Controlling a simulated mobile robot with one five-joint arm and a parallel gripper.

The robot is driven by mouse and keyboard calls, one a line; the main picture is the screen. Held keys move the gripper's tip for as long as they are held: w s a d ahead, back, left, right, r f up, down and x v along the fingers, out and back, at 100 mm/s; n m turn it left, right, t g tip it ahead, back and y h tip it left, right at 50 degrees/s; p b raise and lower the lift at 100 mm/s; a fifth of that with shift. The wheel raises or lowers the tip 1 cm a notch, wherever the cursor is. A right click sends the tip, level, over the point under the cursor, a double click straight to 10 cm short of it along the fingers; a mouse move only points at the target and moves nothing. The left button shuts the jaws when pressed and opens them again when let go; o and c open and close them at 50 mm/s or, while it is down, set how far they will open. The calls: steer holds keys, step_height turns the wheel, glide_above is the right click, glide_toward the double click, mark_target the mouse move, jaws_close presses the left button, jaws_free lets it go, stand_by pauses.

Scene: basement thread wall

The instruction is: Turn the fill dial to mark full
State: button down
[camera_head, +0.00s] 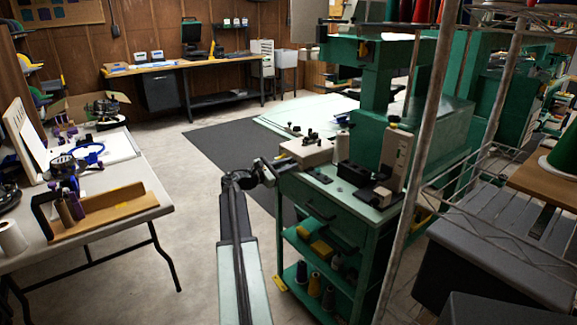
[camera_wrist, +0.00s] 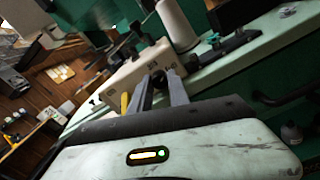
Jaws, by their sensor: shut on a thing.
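A cream box-shaped machine (camera_head: 306,152) stands on the green-framed cart at the middle. It also shows in the wrist view (camera_wrist: 122,79), tilted, with small dark marks on its face. My gripper (camera_head: 272,166) reaches its left side at the cart's edge. In the wrist view my gripper (camera_wrist: 157,84) has its two grey fingers on either side of a small dark knob, the fill dial (camera_wrist: 159,79), and is shut on it. The fingers hide much of the dial, and I cannot read its setting or the full mark.
The green cart (camera_head: 325,191) carries a black and grey device (camera_head: 375,180) to the right of the cream machine. A metal rack post (camera_head: 412,150) stands in front at the right. A folding table (camera_head: 100,200) with tools is at the left. Bare floor lies between.

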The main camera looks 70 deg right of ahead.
steer(key=c, duration=1.2)
jaws_free()
steer(key=shift+c, duration=0.2)
steer(key=v, duration=0.8)
